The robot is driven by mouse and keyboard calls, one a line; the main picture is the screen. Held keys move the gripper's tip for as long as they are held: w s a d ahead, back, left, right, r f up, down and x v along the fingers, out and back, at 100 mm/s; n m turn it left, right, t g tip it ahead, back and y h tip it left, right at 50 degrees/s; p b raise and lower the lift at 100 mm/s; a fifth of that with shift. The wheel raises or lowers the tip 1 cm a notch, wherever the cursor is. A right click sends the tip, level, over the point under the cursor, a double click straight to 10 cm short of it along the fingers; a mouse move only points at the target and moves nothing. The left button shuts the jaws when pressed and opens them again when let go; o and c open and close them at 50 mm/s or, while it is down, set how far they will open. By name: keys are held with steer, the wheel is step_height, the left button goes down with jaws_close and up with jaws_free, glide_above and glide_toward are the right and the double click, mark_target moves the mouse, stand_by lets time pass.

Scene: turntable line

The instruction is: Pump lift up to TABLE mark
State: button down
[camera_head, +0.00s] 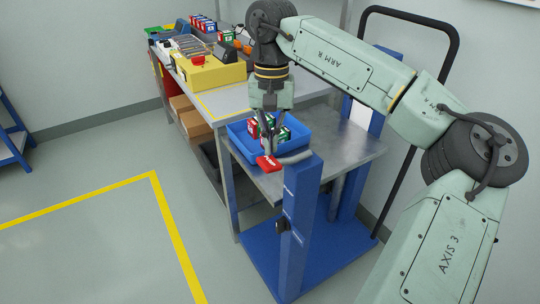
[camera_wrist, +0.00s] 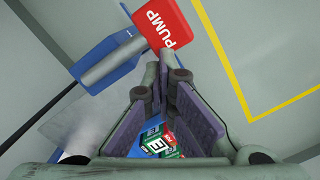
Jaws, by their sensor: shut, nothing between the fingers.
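The red pump pad (camera_head: 268,163), lettered PUMP in the wrist view (camera_wrist: 163,25), sits on the end of a grey lever (camera_head: 295,157). My gripper (camera_head: 272,148) is shut and empty, pointing down right at the pad. In the wrist view its fingertips (camera_wrist: 168,60) meet at the pad's lower edge; I cannot tell whether they touch it. The lift's grey platform (camera_head: 345,160) stands lower than the workbench top. The front blue post (camera_head: 300,225) carries small pale marks, too small to read, and a black part (camera_head: 282,224) on its side.
A blue tray (camera_head: 237,142) with several red and green boxes (camera_head: 281,137) stands on the platform. The workbench (camera_head: 222,101) at left holds a yellow fixture (camera_head: 212,74). A black push handle (camera_head: 447,55) rises behind the lift. Floor at left is clear inside yellow tape (camera_head: 160,205).

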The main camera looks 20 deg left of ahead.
step_height(320, 180, up, 11)
steer(key=shift+w+a, duration=0.2)
steer(key=shift+w, duration=0.25)
